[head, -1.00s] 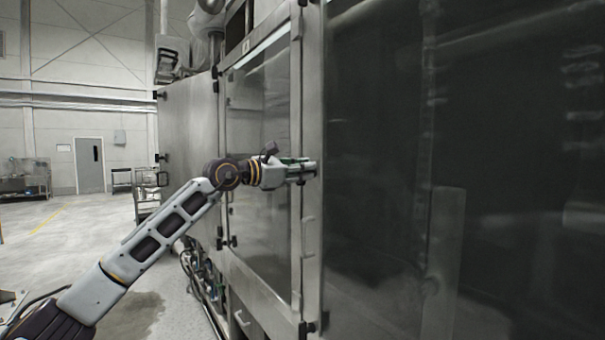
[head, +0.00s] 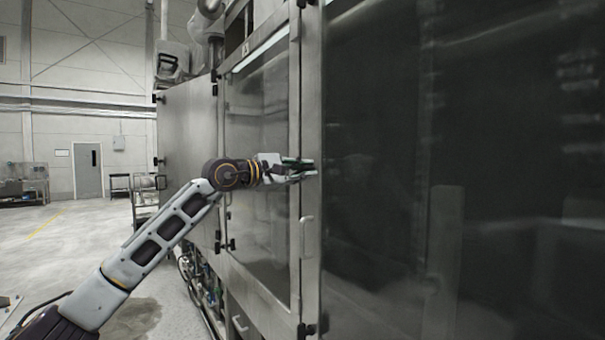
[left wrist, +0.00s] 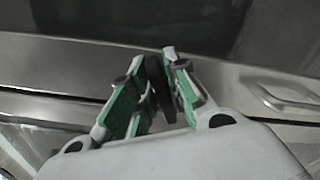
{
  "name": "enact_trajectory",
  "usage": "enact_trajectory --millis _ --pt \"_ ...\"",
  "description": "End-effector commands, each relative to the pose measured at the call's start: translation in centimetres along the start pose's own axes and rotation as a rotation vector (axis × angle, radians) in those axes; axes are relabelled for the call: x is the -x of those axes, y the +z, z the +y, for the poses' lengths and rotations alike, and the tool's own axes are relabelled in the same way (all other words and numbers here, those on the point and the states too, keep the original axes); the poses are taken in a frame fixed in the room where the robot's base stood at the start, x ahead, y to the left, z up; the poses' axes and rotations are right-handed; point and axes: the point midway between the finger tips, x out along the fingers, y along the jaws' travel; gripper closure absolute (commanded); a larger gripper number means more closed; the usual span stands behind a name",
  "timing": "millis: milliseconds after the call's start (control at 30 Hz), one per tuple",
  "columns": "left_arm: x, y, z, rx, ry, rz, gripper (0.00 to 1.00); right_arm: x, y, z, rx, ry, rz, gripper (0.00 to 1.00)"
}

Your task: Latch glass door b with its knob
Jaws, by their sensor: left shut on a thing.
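A glass door (head: 262,200) in a steel frame stands at the middle of the head view, looking flush with the machine front. A second, large dark glass panel (head: 480,170) fills the right; I see no label telling which is door b. My left gripper (head: 308,169) is at the steel strip between them. In the left wrist view its green-padded fingers (left wrist: 158,92) are shut on a dark knob (left wrist: 160,86), which looks upright between them. In the head view the knob is hidden by the gripper. My right gripper is not in view.
A steel pull handle (head: 307,237) is just below my left gripper; it also shows in the left wrist view (left wrist: 286,98). A steel panel (head: 188,130) stands farther along the machine. Pipes and valves run low beside it. The floor (head: 60,240) at left is open.

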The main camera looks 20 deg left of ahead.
Motion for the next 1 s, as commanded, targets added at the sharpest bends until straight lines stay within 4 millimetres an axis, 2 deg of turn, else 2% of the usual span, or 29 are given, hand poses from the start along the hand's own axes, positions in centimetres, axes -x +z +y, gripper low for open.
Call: enact_trajectory --millis 500,1000 --pt "0.0 -0.1 -0.5 -0.361 -0.001 0.0 1.0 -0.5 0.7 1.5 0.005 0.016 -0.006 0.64" --pt "0.0 -0.1 -0.6 -0.46 -0.002 0.0 1.0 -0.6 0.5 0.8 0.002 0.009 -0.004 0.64"
